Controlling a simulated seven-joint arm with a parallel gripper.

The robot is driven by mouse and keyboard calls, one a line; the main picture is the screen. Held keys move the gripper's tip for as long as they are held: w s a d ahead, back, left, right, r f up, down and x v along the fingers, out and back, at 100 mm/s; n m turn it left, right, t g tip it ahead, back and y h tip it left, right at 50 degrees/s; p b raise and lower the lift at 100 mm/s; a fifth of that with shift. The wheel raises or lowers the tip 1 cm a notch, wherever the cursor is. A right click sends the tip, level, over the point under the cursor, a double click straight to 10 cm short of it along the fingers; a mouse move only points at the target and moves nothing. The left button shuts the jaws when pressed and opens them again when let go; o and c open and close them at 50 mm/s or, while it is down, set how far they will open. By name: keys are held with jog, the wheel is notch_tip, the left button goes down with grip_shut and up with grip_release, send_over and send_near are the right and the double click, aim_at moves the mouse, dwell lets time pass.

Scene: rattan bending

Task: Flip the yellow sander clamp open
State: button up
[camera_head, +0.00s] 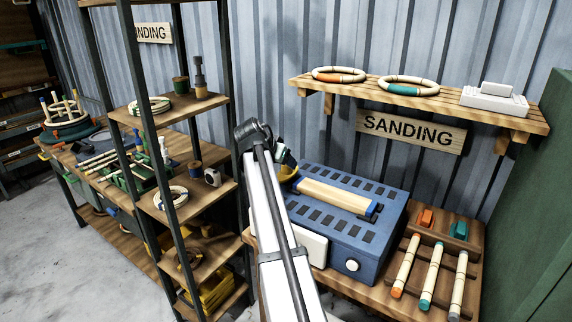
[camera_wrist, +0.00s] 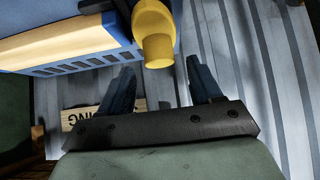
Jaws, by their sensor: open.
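The blue sander (camera_head: 355,222) with its pale belt block (camera_head: 335,197) stands on the wooden bench. The yellow clamp (camera_head: 289,173) shows at the sander's left end, partly hidden by my gripper (camera_head: 286,160). In the wrist view the yellow clamp (camera_wrist: 154,35) reaches down from the top edge with a rounded end. My gripper (camera_wrist: 160,75) is open, with one dark finger on each side below the clamp. The clamp's end lies in line with the gap between the fingertips. No contact is visible, and I cannot tell the depth between them.
A rack (camera_head: 440,245) with several sticks stands right of the sander. A wall shelf (camera_head: 350,88) holds rings and a white block above it. An open shelving unit (camera_head: 180,140) stands to the left. The corrugated wall (camera_head: 270,60) is close behind.

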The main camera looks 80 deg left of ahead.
jog(key=v, duration=0.9)
jog(key=shift+s+d+r, duration=0.2)
jog(key=shift+d+r, duration=0.05)
